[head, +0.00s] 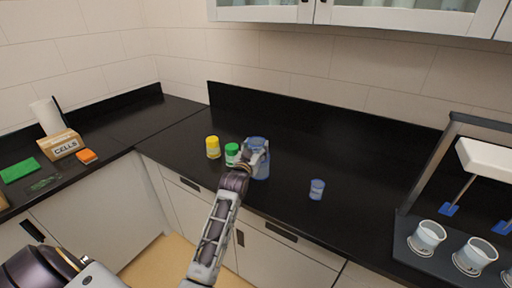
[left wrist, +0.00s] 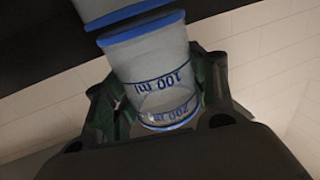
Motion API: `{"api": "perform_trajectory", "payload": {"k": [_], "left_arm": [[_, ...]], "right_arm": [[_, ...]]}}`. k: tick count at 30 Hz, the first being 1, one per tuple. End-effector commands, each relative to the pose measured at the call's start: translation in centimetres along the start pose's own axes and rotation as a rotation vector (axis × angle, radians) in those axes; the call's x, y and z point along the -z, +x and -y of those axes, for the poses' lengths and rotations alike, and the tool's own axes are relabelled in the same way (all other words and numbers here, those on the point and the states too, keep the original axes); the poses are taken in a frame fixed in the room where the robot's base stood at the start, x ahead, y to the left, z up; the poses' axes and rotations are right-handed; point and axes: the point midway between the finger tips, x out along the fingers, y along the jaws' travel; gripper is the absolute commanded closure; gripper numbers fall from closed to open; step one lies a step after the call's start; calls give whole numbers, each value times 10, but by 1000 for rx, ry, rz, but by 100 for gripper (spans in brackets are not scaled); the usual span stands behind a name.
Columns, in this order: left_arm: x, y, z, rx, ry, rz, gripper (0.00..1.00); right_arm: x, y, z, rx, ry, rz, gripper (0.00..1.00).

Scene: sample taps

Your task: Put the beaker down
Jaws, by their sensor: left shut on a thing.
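My left gripper (head: 258,158) reaches over the black counter from below. It is shut on a beaker (head: 262,172), a pale translucent vessel with a bluish tint. In the left wrist view the beaker (left wrist: 152,75) sits between the fingers, with a blue rim and blue 100 ml and 200 ml marks. My gripper partly covers it in the head view, and I cannot tell whether its base touches the counter. A second pale surface with a blue edge (left wrist: 115,14) shows close beyond its rim. My right gripper is not in view.
A green-lidded jar (head: 232,154) stands close left of the gripper, with a yellow-lidded jar (head: 213,147) beyond it. A small bluish cup (head: 317,189) stands to the right. White cups (head: 428,236) sit in a dark rack at far right. The counter between is clear.

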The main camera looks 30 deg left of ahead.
Motion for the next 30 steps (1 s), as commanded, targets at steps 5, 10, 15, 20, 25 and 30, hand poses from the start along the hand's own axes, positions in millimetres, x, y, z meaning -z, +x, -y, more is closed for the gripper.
{"api": "perform_trajectory", "payload": {"k": [5,10,15,20,25,30], "left_arm": [[-3,0,0,0,0,1,65],[-3,0,0,0,0,1,65],[-6,0,0,0,0,1,65],[-7,0,0,0,0,0,32],[-6,0,0,0,0,0,22],[-6,0,0,0,0,0,22]], "right_arm": [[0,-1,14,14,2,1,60],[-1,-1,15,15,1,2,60],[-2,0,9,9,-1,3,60],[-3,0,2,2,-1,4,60],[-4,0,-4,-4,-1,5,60],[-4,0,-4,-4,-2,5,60]]}}
